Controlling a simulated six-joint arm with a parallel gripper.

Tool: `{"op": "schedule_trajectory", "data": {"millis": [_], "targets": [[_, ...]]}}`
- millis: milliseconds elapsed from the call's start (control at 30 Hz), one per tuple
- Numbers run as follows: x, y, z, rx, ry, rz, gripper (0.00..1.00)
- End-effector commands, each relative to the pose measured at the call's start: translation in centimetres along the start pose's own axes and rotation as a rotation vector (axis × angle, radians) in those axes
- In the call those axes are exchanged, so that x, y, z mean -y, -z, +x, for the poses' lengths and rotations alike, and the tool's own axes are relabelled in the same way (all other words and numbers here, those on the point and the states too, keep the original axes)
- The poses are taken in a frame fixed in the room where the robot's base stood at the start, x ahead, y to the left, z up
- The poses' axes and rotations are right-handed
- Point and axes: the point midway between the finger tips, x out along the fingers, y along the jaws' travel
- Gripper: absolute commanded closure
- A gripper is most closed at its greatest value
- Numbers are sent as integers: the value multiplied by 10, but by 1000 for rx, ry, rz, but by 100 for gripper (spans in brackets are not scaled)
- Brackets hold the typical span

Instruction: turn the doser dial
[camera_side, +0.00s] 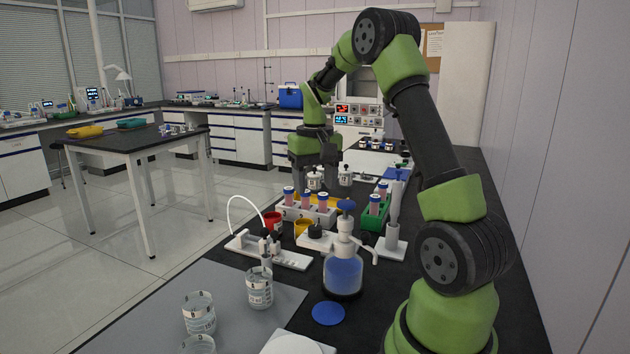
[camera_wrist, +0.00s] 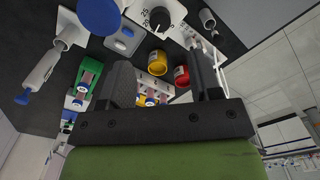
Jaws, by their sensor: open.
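The doser dial is a black round knob (camera_side: 315,230) on a white base (camera_side: 313,243), in the middle of the bench, just left of the blue bottle. In the wrist view the dial (camera_wrist: 160,19) shows at the top, with dark tick marks on the white plate around it. My gripper (camera_side: 314,178) is open, pointing down, above and beyond the dial, behind the tube rack. In the wrist view its two dark fingers (camera_wrist: 164,78) stand wide apart with nothing gripped, and the dial lies beyond their tips.
The blue bottle (camera_side: 342,273) with a pump top stands close right of the dial. A red cup (camera_side: 272,222), a yellow cup (camera_side: 301,227) and a white rack of tubes (camera_side: 296,212) are near. A stand with a pipette (camera_side: 393,225) is right. Glass beakers (camera_side: 199,313) stand in front.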

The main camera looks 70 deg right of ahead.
Motion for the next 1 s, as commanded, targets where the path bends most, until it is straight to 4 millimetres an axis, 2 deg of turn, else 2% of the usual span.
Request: {"op": "schedule_trajectory", "data": {"millis": [167, 233, 433, 567, 733, 1000], "targets": [[0, 0, 0, 0, 0, -7, 42], [0, 0, 0, 0, 0, -59, 42], [0, 0, 1, 1, 0, -387, 42], [0, 0, 3, 2, 1, -515, 42], [0, -1, 23, 6, 1, -536, 42], [0, -1, 74, 7, 1, -532, 42]]}}
